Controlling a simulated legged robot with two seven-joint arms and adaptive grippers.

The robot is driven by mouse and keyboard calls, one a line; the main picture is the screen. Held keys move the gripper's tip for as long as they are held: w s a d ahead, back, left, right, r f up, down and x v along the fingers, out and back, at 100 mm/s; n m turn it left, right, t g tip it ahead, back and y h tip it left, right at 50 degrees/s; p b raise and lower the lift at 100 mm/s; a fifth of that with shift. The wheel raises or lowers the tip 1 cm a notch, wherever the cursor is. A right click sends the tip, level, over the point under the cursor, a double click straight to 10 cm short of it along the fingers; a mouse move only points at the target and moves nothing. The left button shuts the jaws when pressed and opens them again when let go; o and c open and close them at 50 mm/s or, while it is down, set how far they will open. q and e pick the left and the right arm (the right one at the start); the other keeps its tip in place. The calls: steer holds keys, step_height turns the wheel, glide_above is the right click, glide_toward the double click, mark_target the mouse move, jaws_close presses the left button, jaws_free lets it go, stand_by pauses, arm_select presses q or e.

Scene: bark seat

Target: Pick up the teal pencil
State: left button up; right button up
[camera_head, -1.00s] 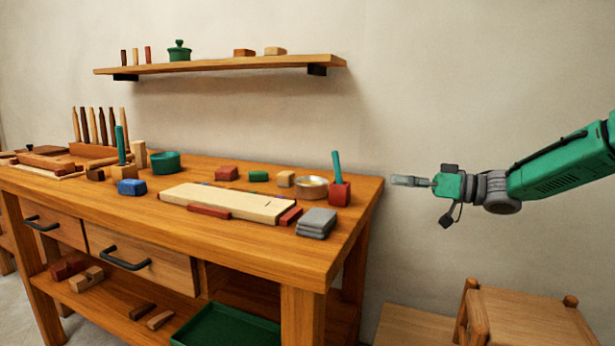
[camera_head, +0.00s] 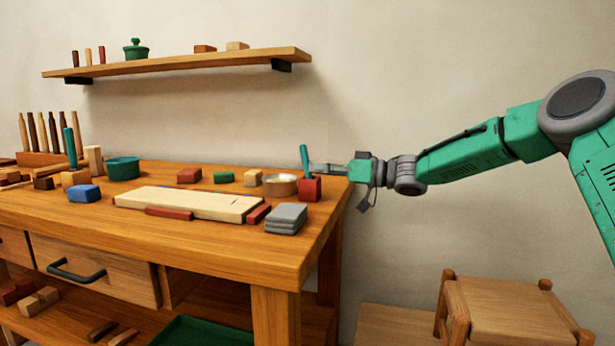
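A teal pencil (camera_head: 305,158) stands almost upright, tilted slightly, in a small red block (camera_head: 309,189) near the table's right end. A second teal stick (camera_head: 70,148) stands in a wooden block (camera_head: 75,178) at the left. My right gripper (camera_head: 318,168) reaches in from the right, level with the pencil's lower part. Its fingertips are right beside the pencil in the picture; whether they touch it or go around it I cannot tell. The fingers are seen edge-on, so their gap is hidden. My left gripper is out of view.
A pale board (camera_head: 190,203) lies mid-table. A shelf (camera_head: 180,63) hangs above. A wooden stool (camera_head: 510,312) stands at the lower right.

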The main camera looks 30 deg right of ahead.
mark_target(306, 177)
steer(key=b+x, duration=0.1)
steer(key=x, duration=0.2)
steer(key=shift+f, duration=0.1)
steer(key=shift+a+r, duration=0.2)
steer(key=shift+a, duration=0.2)
jaws_close()
steer(key=shift+d+f, duration=0.15)
steer(key=shift+d, duration=0.2)
